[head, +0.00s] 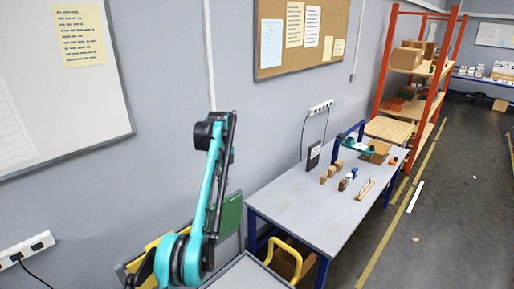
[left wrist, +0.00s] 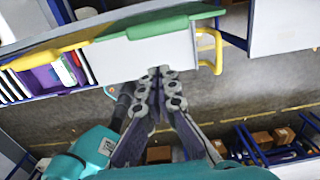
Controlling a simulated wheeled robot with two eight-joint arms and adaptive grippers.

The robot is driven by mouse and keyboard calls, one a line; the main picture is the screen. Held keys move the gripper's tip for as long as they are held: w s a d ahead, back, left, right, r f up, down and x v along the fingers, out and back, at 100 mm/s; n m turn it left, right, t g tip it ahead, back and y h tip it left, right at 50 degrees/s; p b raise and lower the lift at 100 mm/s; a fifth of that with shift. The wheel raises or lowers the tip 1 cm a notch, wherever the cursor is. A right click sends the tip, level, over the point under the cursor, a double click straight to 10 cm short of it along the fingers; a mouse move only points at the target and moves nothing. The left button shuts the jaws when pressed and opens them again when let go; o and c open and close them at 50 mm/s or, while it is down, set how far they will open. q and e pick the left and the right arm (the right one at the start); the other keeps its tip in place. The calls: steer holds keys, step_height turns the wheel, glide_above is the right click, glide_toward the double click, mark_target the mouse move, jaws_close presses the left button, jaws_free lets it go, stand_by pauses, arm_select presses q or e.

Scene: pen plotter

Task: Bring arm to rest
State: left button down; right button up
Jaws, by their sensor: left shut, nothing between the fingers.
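A teal and black arm of mine rises from the lower middle of the head view. It is bent at its top, in front of the grey wall, and I make out no gripper jaws on it there. My left gripper (left wrist: 160,88) shows in the left wrist view, with its grey fingers together and nothing between them. Its fingertips appear close to the edge of a pale surface with a yellow handle (left wrist: 210,50); whether they touch it, I cannot tell. My right gripper is in neither view.
A grey workbench (head: 310,210) with small blocks and tools stands right of the arm. A yellow handle (head: 285,258) and a green panel (head: 229,214) are near the arm's lower part. An orange shelf rack (head: 445,75) stands farther back. The floor aisle (head: 450,200) at right is mostly clear.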

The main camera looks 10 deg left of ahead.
arm_select(q)
steer(key=s+d+f+n+t+b, duration=0.2)
steer(key=s+f+n+b, duration=0.3)
steer(key=s+n+b, duration=0.3)
steer(key=s+d+f+n+t+b, duration=0.25)
steer(key=s+f+n+b, duration=0.25)
steer(key=s+b, duration=0.45)
steer(key=s+d+f+n+t+b, duration=0.1)
steer(key=s+f+n+b, duration=0.4)
steer(key=s+f, duration=0.5)
steer(key=s+d+f+n+t+b, duration=0.1)
steer(key=s+d+f+n+b, duration=0.1)
steer(key=s+f+n+b, duration=0.4)
steer(key=s+f+b, duration=0.2)
steer(key=s+f, duration=0.3)
steer(key=f, duration=0.7)
steer(key=shift+f+n, duration=0.15)
steer(key=shift+n, duration=0.15)
